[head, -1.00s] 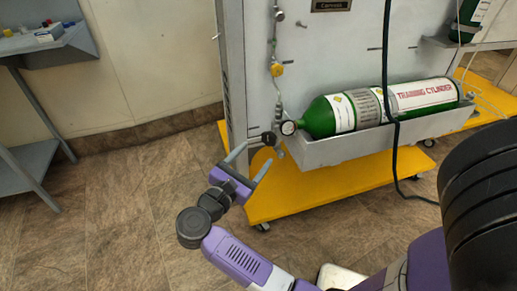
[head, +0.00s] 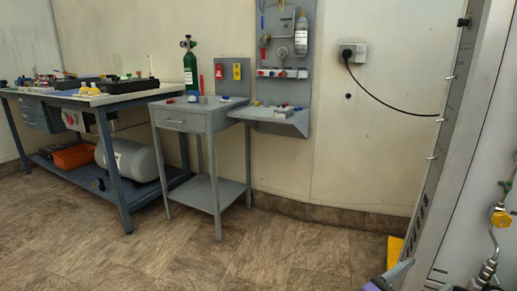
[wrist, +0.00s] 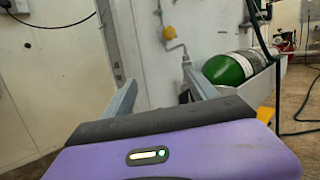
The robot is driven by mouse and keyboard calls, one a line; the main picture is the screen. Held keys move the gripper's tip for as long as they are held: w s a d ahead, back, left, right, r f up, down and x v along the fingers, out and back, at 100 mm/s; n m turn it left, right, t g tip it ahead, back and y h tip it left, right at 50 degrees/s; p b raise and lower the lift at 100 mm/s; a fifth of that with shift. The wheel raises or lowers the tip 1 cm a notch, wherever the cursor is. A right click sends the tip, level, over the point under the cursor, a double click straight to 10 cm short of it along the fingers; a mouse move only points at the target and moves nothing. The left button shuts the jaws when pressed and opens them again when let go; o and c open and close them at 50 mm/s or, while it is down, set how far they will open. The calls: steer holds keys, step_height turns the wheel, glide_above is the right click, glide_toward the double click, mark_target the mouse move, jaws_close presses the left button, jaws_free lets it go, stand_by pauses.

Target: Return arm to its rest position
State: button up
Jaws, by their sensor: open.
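My gripper (wrist: 157,86) is open in the wrist view. Its two grey fingers stand apart and nothing shows between them except the trainer's pale panel behind. In the head view only a small part of my gripper (head: 390,277) shows at the bottom edge, right of centre; the rest of my arm is out of that picture.
The trainer panel (head: 440,190) stands at the right of the head view. A green cylinder (wrist: 228,69) and a yellow valve (wrist: 169,32) lie ahead in the wrist view. A small grey table (head: 192,119) and a workbench (head: 125,98) stand left; floor between is clear.

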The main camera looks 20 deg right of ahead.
steer(key=a+r+n+t+y, duration=0.1)
steer(key=a+r+n+t, duration=0.4)
steer(key=n+t, duration=0.55)
steer(key=a+r+n+t+y, duration=0.2)
steer(key=a+n+t, duration=0.5)
steer(key=n, duration=0.7)
steer(key=s+a+f+n+t+y, duration=0.25)
steer(key=a+n+y, duration=0.4)
steer(key=n, duration=0.35)
steer(key=s+a+f+n+t+y, duration=0.1)
steer(key=s+a+f+n+y, duration=0.2)
steer(key=a+n+y, duration=0.5)
steer(key=s+a+f+n+g+y, duration=0.1)
steer(key=s+f+n+g+y, duration=0.15)
steer(key=s+f+n, duration=0.4)
steer(key=s+a+f+n+g+y, duration=0.15)
steer(key=s+n+g, duration=0.25)
steer(key=s, duration=0.5)
step_height(320, 180, up, 36)
steer(key=s+p, duration=0.1)
steer(key=p, duration=3.5)
steer(key=shift+d+g+h+p, duration=0.25)
steer(key=shift+g+h+p, duration=0.1)
steer(key=shift+h, duration=0.1)
steer(key=shift+f, duration=0.15)
